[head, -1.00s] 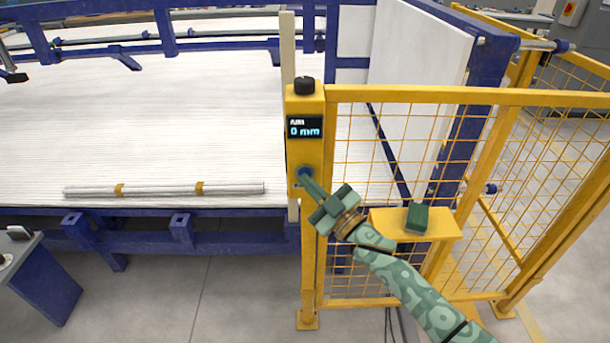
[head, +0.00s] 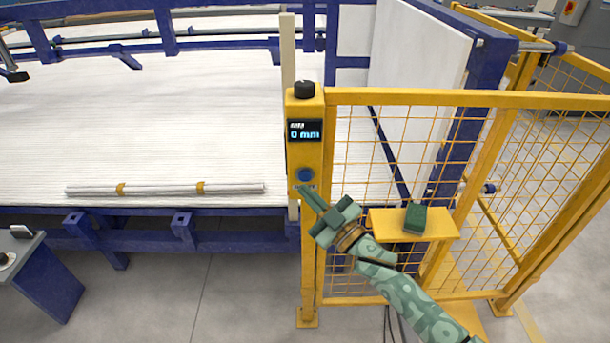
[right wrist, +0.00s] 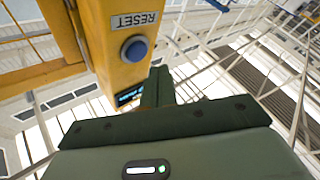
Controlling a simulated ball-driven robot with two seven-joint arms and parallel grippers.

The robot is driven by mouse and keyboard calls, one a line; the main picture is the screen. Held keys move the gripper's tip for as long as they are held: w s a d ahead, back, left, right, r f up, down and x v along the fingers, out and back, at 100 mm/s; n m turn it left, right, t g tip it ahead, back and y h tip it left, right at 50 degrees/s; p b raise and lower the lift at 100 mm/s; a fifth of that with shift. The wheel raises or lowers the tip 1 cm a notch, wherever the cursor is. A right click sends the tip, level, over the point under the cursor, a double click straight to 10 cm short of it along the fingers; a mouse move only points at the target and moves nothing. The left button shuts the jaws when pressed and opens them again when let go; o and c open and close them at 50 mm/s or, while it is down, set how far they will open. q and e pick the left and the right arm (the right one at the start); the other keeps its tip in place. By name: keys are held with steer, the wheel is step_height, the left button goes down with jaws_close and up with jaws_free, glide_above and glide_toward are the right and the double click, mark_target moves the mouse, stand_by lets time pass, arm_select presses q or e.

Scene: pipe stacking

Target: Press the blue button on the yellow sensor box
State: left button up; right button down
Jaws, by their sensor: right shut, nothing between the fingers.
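The yellow sensor box (head: 306,150) stands upright on a post at the fence's left end. It has a black knob (head: 305,89) on top and a display (head: 304,131) reading 0 mm. Its blue button (head: 305,174) shows uncovered below the display. In the right wrist view the blue button (right wrist: 134,49) sits beside a RESET label (right wrist: 135,20). My right gripper (head: 304,190) is shut and empty, its tips just below the button in the head view. In the right wrist view the fingers (right wrist: 157,86) appear beside the box, apart from the button. My left gripper is not in view.
A yellow mesh fence (head: 430,97) runs right from the box. A yellow shelf (head: 440,222) on it holds a green block (head: 415,217). Left of the box, a white bed of pipes (head: 150,125) carries a bundle (head: 160,188) with yellow bands. A blue table (head: 45,285) is at lower left.

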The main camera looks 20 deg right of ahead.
steer(key=s, duration=0.1)
steer(key=s+a+p, duration=0.1)
steer(key=s, duration=0.1)
steer(key=shift+s, duration=0.3)
stand_by(0.5)
